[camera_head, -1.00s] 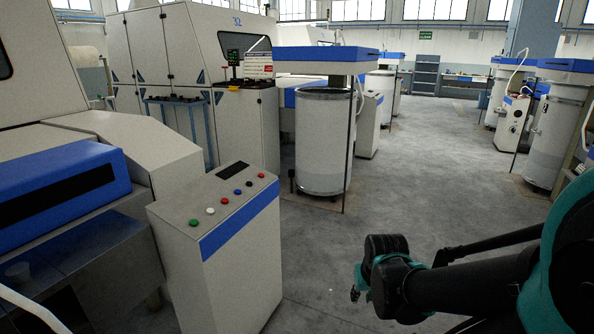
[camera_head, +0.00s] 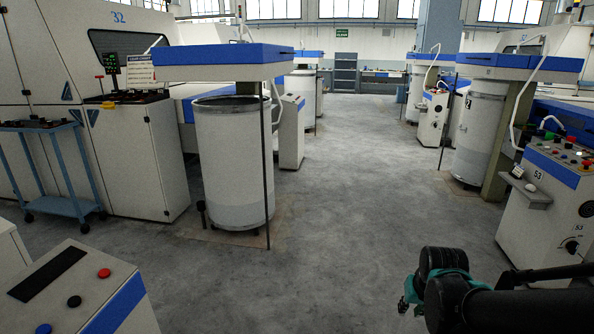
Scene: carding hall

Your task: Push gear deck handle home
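I cannot make out for certain a gear deck handle. A small red-topped lever (camera_head: 99,80) stands upright at the back left, by a grey cabinet (camera_head: 150,160) in front of machine 32; I cannot tell whether it is that handle. My gripper (camera_head: 408,294) is at the lower right, dark with teal parts, held above the open floor. It is far from the cabinet and touches nothing that I can see. Its fingers are small, dark and partly hidden by my arm, so their opening is unclear.
A blue trolley (camera_head: 58,168) stands left of the cabinet. A tall sliver can (camera_head: 234,160) under a blue coiler head (camera_head: 223,60) stands right of it. A control console (camera_head: 70,292) is at lower left, console 53 (camera_head: 548,205) at right. The middle aisle (camera_head: 345,170) is clear.

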